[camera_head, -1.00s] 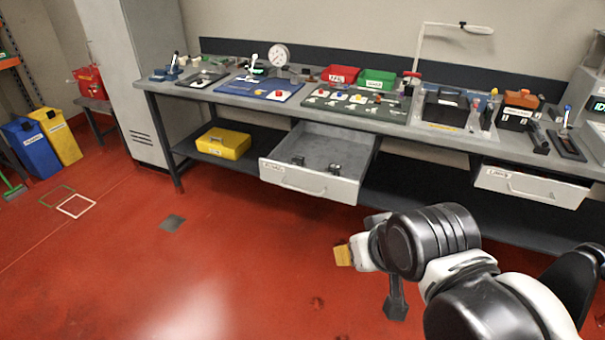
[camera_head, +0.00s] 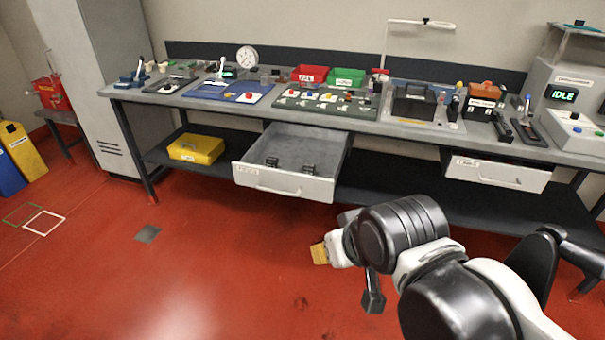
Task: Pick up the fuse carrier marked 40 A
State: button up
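Two small black blocks lie in the open left drawer (camera_head: 285,186), one at its left (camera_head: 271,162) and one at its right (camera_head: 309,168). They may be fuse carriers, but no 40 A marking can be read on them at this size. My arm reaches in from the lower right, in front of the bench and over the red floor. A small tan-orange piece (camera_head: 320,254) shows at its far left end. My gripper's fingers cannot be made out clearly, so whether they are open or shut is hidden. The arm's end is apart from the drawer and below it in the picture.
The grey workbench (camera_head: 420,133) carries a blue board (camera_head: 215,94), a green board, red (camera_head: 310,74) and green bins (camera_head: 347,77), a gauge and a device reading IDLE (camera_head: 562,95). A right drawer (camera_head: 500,172) stands partly out. A yellow box (camera_head: 195,148) sits on the lower shelf.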

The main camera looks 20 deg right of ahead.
aim_at(308, 169)
jog(key=i+l+u, duration=0.25)
jog(key=i+l, duration=0.2)
jog(key=i+l+u, duration=0.3)
jog(key=l, duration=0.3)
jog(key=i, duration=0.1)
